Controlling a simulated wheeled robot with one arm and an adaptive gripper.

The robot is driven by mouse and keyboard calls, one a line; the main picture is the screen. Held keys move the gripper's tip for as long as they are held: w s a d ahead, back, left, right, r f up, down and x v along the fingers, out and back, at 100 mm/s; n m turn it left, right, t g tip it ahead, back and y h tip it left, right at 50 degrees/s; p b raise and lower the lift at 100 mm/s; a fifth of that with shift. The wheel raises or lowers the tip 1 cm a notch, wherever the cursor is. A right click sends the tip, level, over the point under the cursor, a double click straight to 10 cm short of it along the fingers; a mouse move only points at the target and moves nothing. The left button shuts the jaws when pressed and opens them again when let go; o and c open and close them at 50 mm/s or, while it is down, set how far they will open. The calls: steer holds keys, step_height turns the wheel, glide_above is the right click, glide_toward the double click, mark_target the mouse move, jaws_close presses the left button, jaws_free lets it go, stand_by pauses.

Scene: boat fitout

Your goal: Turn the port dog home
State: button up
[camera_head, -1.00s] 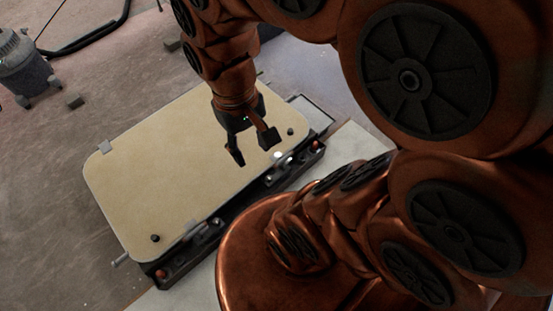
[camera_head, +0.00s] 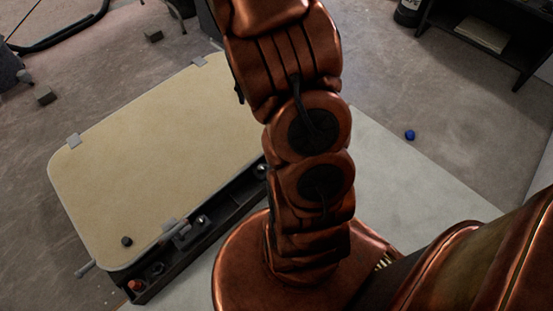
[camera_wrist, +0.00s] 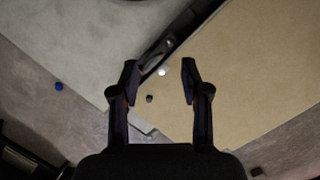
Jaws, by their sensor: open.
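A beige hatch panel (camera_head: 150,150) with rounded corners and grey edge clips lies in the head view. A small black knob (camera_head: 127,241) stands near its lower-left corner; I cannot tell which fitting is the port dog. A dark rail (camera_head: 215,213) with metal fittings and a red knob (camera_head: 135,286) runs along the panel's near edge. In the wrist view my gripper (camera_wrist: 159,72) is open and empty, its fingers spread over the edge of the panel (camera_wrist: 245,75). A black knob (camera_wrist: 150,99) and a pale round fitting (camera_wrist: 162,71) show between the fingers. My arm hides the panel's right end in the head view.
A pale flat surface (camera_head: 390,165) lies right of the panel. A dark shelf (camera_head: 490,45) stands at the upper right, and small blocks (camera_head: 153,35) lie on the floor behind the panel.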

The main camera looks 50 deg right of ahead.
steer(key=w+d+f+m+y+b, duration=0.1)
steer(key=d+f+b, duration=0.3)
steer(key=f, duration=0.8)
steer(key=w+d+f+m+y+b, duration=0.1)
steer(key=d+f+b, duration=0.4)
steer(key=f, duration=0.8)
steer(key=w+d+f+m+t+b, duration=0.1)
steer(key=d+f+b, duration=0.4)
steer(key=f, duration=0.7)
steer(key=shift+w+d+f+m+y+b, duration=0.1)
steer(key=shift+d+m+y+b, duration=0.1)
steer(key=shift+m+b, duration=0.25)
steer(key=shift+d+f+m+y+b, duration=0.1)
steer(key=shift+m+y+b, duration=0.15)
steer(key=shift+b, duration=0.4)
steer(key=shift+b+x, duration=1.45)
steer(key=shift+x, duration=2.4)
jaws_close()
